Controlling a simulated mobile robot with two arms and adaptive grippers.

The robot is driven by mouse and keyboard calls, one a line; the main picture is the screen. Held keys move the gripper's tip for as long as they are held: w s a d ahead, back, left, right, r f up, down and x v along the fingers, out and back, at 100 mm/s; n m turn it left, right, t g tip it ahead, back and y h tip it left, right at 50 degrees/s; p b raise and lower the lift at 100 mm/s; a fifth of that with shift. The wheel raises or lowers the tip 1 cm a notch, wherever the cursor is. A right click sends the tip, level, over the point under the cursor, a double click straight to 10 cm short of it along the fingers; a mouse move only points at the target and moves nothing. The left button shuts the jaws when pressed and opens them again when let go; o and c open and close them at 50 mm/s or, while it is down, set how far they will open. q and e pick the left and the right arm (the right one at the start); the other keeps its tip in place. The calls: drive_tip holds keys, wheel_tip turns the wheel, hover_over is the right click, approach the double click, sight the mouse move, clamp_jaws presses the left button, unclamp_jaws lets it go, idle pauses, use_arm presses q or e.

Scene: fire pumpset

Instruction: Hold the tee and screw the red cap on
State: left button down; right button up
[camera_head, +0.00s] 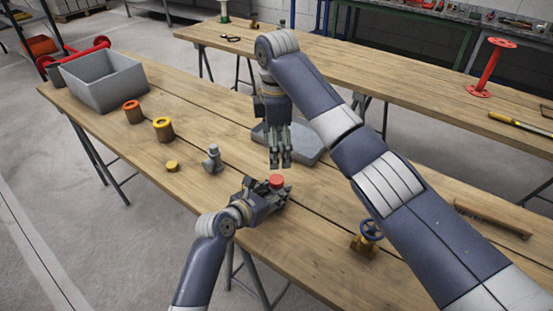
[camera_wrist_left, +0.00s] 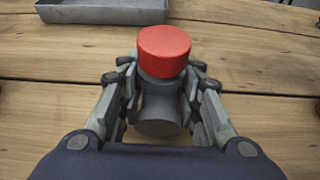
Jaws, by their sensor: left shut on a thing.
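The red cap (camera_head: 276,181) sits on top of the grey tee, and it also shows in the left wrist view (camera_wrist_left: 164,50). How far it is threaded on cannot be told. The grey tee (camera_wrist_left: 160,110) is upright between the fingers of my left gripper (camera_wrist_left: 162,105). My left gripper (camera_head: 277,194) is shut on the tee, low over the near tabletop. My right gripper (camera_head: 280,164) points down just above and behind the red cap, apart from it. Its fingers are close together, and whether they are shut is unclear.
On the workbench (camera_head: 190,200) are a grey fitting (camera_head: 212,160), a yellow cap (camera_head: 172,166), yellow-topped (camera_head: 163,128) and red-topped (camera_head: 132,112) pieces, and a grey bin (camera_head: 103,82). A grey tray (camera_head: 308,152) lies behind my right gripper. A blue-wheeled valve (camera_head: 370,232) and brush (camera_head: 492,217) lie right.

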wheel_tip(320, 180, up, 7)
drive_tip(key=shift+f, duration=0.15)
use_arm(q)
drive_tip(key=c, duration=1.1)
unclamp_jaws()
drive_tip(key=shift+o, duration=0.2)
drive_tip(key=v, duration=1.2)
drive_tip(key=shift+f, duration=0.1)
